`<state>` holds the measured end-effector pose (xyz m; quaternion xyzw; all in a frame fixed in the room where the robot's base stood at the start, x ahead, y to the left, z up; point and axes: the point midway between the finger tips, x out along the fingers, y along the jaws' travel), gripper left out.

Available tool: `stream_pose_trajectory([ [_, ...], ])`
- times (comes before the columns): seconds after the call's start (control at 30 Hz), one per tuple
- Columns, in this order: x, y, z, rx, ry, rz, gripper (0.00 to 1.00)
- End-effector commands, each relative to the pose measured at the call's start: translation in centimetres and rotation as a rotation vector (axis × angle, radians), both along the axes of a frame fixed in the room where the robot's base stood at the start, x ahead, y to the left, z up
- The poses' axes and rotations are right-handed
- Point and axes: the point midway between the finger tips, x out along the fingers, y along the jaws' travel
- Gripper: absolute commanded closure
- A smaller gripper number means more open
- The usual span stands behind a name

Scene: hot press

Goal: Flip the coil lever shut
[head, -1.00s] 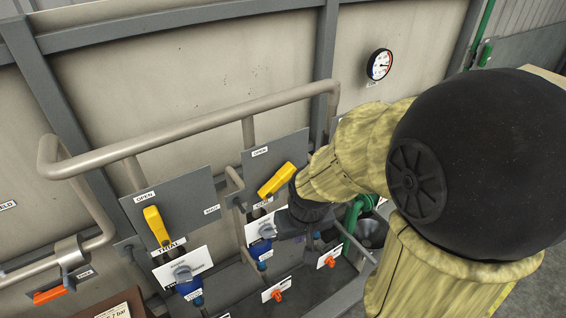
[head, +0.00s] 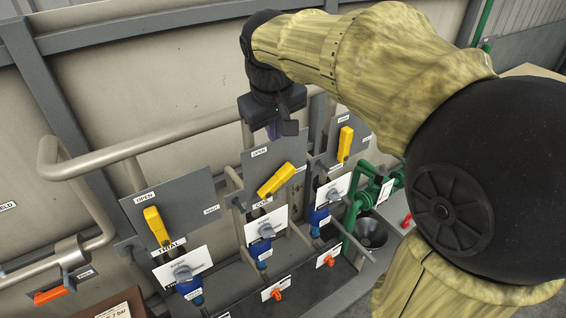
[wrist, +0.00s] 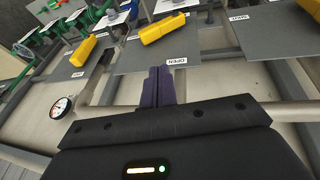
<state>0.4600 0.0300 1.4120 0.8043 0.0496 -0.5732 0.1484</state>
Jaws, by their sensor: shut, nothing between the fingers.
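The coil lever (head: 275,180) is the yellow handle on the middle grey plate (head: 290,157), above a partly hidden label starting "CO". It lies aslant, its upper end pointing up and right. The plate has an OPEN tag at its upper left and a SHUT tag (head: 301,169) at its right. My gripper (head: 271,133) is above the plate's upper edge, apart from the lever, fingers pointing down. In the wrist view its dark purple fingers (wrist: 158,80) are together and empty, near the OPEN tag (wrist: 177,61), with the coil lever (wrist: 163,28) beyond them.
Yellow levers stand on the left plate (head: 156,226), labelled TRIAL, and the right plate (head: 345,143). A beige pipe (head: 185,130) runs behind the plates. Blue valves (head: 259,249), orange handles and green pipework (head: 350,212) are below. A round gauge (wrist: 62,107) is on the wall.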

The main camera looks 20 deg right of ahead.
Motion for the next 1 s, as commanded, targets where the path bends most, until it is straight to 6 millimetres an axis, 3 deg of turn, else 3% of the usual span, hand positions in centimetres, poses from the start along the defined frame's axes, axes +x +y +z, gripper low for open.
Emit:
stream_pose_trajectory([
  [0.27,0.7,-0.2,-2.0,0.000,0.005,-0.001,1.00],
  [0.73,3.4,-1.0,-9.6,-0.002,0.006,-0.003,1.00],
  [1.0,3.9,-2.8,-12.4,0.000,0.003,-0.002,1.00],
])
